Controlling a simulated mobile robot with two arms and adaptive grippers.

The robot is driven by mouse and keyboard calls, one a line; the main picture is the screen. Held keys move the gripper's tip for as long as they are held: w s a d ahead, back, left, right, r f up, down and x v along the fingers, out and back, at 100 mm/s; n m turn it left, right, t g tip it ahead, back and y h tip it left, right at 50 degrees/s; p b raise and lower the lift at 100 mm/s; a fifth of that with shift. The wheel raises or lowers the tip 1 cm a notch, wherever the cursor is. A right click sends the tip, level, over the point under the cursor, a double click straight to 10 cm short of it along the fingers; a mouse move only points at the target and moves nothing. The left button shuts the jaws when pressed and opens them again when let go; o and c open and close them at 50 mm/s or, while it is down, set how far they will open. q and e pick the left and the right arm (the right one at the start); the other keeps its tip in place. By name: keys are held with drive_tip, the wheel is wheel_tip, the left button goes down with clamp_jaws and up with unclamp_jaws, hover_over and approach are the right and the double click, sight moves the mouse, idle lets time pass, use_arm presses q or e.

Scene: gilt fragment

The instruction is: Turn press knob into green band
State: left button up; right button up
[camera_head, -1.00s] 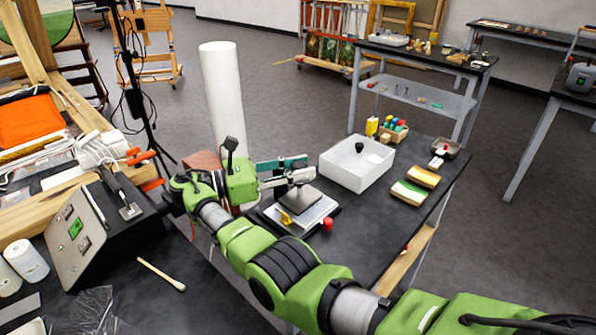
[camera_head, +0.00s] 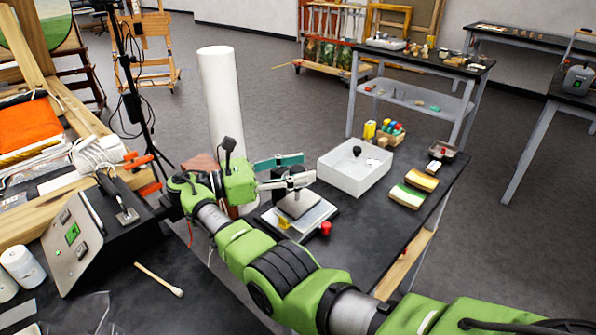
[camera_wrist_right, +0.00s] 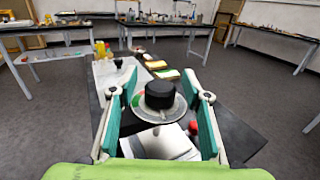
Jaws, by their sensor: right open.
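The press (camera_head: 298,212) stands on the dark table with a pale base and a grey block. In the right wrist view its black knob (camera_wrist_right: 159,94) sits upright on a round pale dial (camera_wrist_right: 162,115), with a green and red patch at the dial's left. My right gripper (camera_head: 288,172) is over the press, and its teal-padded fingers are open. In the wrist view the open right gripper (camera_wrist_right: 158,112) has one finger on each side of the knob, with gaps visible. The knob's pointer is hard to make out. My left gripper is not in view.
A white open box (camera_head: 355,172) stands behind and right of the press, with sponges (camera_head: 408,193) further right. A red knob (camera_head: 325,228) is at the press's front right. A tall white roll (camera_head: 221,110) stands behind my right wrist. A control box (camera_head: 85,235) is at left.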

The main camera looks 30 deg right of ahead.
sight(299, 168)
wheel_tip(299, 168, up, 9)
drive_tip(key=shift+d+r, duration=0.1)
drive_tip(key=shift+d, duration=0.05)
idle(0.4)
